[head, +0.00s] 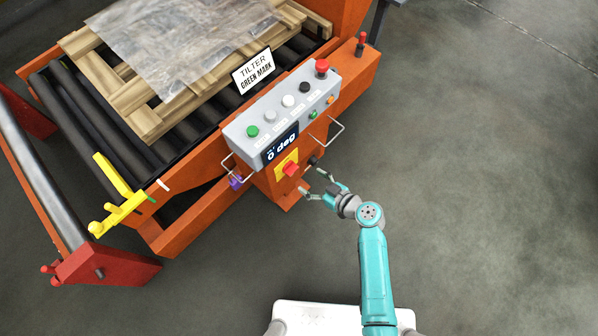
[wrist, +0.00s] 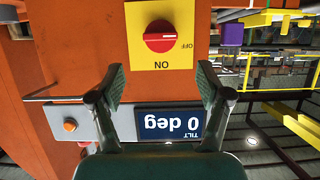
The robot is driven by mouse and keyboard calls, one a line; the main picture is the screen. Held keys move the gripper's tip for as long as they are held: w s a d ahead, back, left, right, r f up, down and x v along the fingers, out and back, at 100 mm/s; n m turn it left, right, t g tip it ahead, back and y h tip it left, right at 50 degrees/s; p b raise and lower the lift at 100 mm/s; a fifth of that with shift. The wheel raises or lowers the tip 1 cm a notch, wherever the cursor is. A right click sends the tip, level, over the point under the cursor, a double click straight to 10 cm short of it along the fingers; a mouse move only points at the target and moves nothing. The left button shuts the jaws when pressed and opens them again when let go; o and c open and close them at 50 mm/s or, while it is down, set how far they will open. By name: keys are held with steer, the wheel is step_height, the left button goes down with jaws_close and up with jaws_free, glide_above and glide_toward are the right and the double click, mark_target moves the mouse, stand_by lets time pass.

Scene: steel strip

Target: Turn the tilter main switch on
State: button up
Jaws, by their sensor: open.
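The tilter main switch is a red knob (head: 291,169) on a yellow plate (head: 281,160), low on the orange post under the control box. In the wrist view the red knob (wrist: 160,37) sits on its yellow plate (wrist: 138,60), seen upside down. ON is printed below the knob there and OFF to its right. The knob's bar lies about level in that view, toward the OFF side. My gripper (head: 314,182) is open and empty in front of the post, its fingers apart from the knob. In the wrist view my gripper's fingertips (wrist: 162,78) stand either side, below the plate.
The grey control box (head: 270,112) carries several buttons, a red emergency button (head: 322,66) and a display (head: 280,144) reading 0 deg. Wire guards (head: 334,133) stick out at both ends. Floor to the right is clear.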

mark_target(293, 170)
steer(key=x, duration=0.7)
steer(key=shift+a+f, duration=0.1)
steer(key=c, duration=1.2)
